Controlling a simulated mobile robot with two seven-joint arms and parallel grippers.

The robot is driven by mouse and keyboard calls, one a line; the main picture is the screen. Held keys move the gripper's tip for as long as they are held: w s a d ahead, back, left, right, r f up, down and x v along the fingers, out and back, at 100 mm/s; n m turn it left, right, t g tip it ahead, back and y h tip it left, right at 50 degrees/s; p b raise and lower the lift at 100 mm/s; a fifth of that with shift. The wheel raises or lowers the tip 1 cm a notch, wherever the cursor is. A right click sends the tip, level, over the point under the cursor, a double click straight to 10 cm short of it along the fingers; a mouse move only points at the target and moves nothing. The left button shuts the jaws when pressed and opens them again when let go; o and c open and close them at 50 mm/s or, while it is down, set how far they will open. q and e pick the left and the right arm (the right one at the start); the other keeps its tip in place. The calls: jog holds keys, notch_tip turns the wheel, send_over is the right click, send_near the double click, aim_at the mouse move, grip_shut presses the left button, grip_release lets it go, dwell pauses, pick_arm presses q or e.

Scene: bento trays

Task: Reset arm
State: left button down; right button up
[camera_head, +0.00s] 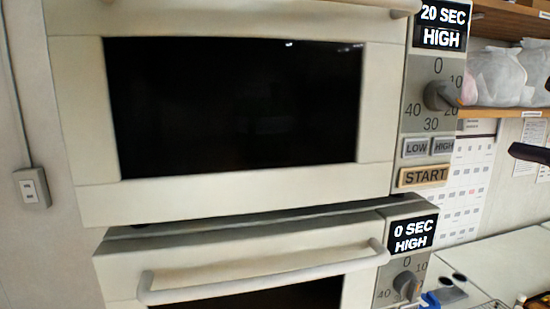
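The task names only my arm. A dark, blunt piece (530,153) juts in at the right edge and may be a finger of my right gripper. A smaller dark tip shows above it at the same edge. Most of whatever they belong to is outside the picture, so its opening cannot be judged. The piece is right of the upper microwave (80,120) and appears apart from it. My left gripper is not in view.
The upper microwave's door is shut; its display (443,26) reads 20 SEC HIGH. The lower microwave (130,272) reads 0 SEC HIGH. A shelf (505,112) at right holds wrapped, pale items (495,77). A blue object (430,299) is at the bottom.

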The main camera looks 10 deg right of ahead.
jog(key=s+f+m+g+h+p, duration=0.1)
jog(key=s+f+m+g+h, duration=0.2)
jog(key=f, duration=0.4)
jog(key=s+f+m+g+p, duration=0.1)
jog(key=s+f+m+g, duration=0.1)
jog(key=f+m+g, duration=0.35)
jog(key=s+a+f+m+g+y+p, duration=0.1)
jog(key=s+a+f+g+y+p, duration=0.1)
jog(key=s+a+f+g, duration=0.3)
jog(key=s+a+f, duration=0.4)
jog(key=s+a, duration=0.2)
jog(key=shift+a+m, duration=0.35)
jog(key=shift+a, duration=0.05)
jog(key=shift+f+g, duration=0.1)
jog(key=shift+g, duration=0.15)
jog(key=shift+c, duration=0.2)
